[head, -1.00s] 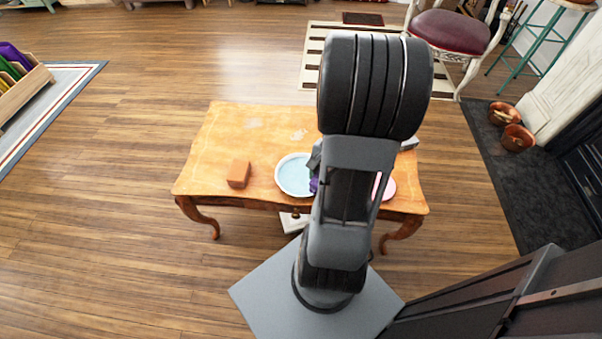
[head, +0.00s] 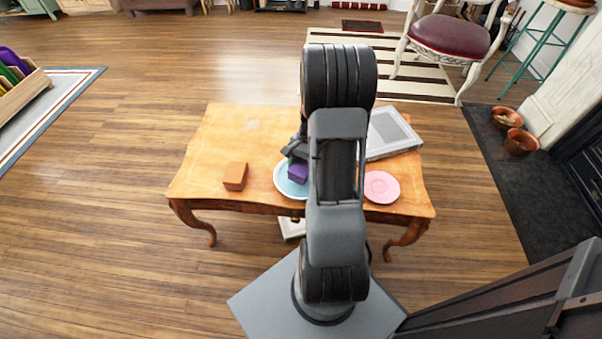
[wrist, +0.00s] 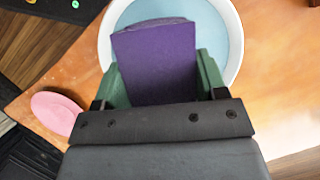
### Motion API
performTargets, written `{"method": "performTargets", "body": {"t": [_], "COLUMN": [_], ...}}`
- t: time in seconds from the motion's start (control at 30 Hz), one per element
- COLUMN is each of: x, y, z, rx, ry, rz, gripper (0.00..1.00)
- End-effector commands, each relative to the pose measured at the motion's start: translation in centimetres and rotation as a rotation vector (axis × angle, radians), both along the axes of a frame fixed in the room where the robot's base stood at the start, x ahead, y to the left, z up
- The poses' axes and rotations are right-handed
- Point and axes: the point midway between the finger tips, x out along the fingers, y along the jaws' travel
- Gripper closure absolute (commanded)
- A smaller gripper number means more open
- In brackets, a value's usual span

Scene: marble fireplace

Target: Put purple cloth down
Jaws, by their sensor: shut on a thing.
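My gripper (wrist: 158,80) is shut on the purple cloth (wrist: 155,62), a folded block between its green fingers in the wrist view. In the head view the purple cloth (head: 298,172) shows beside my arm, over the right part of the pale blue dish (head: 284,186). The dish also shows behind the cloth in the wrist view (wrist: 232,30). I cannot tell whether the cloth touches the dish. In the head view the gripper is partly hidden by my arm.
The wooden table (head: 225,135) also bears an orange-brown block (head: 235,176) at left, a pink plate (head: 382,187) at right and a grey framed flat item (head: 392,132) at back right. The table's back left is clear. A chair (head: 450,36) stands behind on the floor.

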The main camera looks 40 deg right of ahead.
Motion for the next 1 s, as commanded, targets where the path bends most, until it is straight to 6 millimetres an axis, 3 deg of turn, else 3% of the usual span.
{"method": "performTargets", "body": {"t": [0.33, 0.77, 0.8, 1.0], "x": [0.8, 0.7, 0.7, 0.7], "y": [-0.1, -0.1, -0.1, -0.1], "z": [-3.9, -4.3, -4.3, -4.2], "rx": [0.0, 0.0, 0.0, -0.001], "ry": [0.0, 0.0, 0.0, 0.0], "rz": [0.0, 0.0, 0.0, 0.0], "gripper": [0.53, 0.53, 0.33, 0.14]}}
